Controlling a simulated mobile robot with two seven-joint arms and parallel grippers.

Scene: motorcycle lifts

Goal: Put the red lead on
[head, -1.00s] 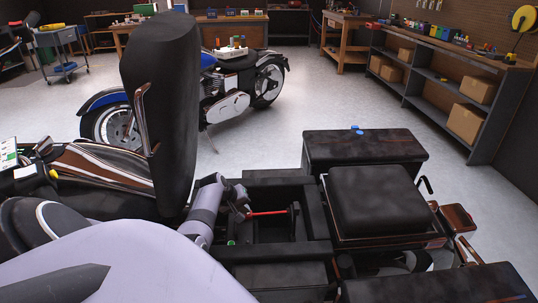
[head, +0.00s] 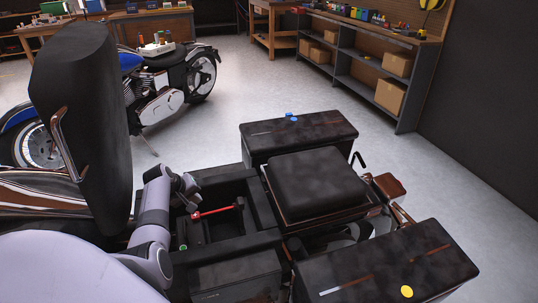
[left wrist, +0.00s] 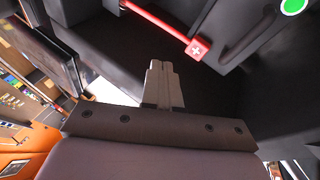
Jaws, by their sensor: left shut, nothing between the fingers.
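The red lead (head: 217,211) lies across the dark open bay (head: 213,229) of the motorcycle, in front of the tall raised seat. In the left wrist view its end is a red block with a white plus (left wrist: 199,48). My left gripper (head: 191,186) is above the bay, close to the lead's red end but apart from it. In the left wrist view its fingers (left wrist: 162,66) are shut together with nothing between them. A green round mark (left wrist: 293,6) shows at the top right there, and a small green spot (head: 183,247) shows in the bay. My right gripper is out of view.
The raised black seat (head: 80,125) stands close left of my arm. A black pad (head: 313,184) and two dark side cases (head: 298,137) (head: 390,268) lie to the right. A blue motorcycle (head: 150,95) and shelves (head: 365,75) stand beyond clear floor.

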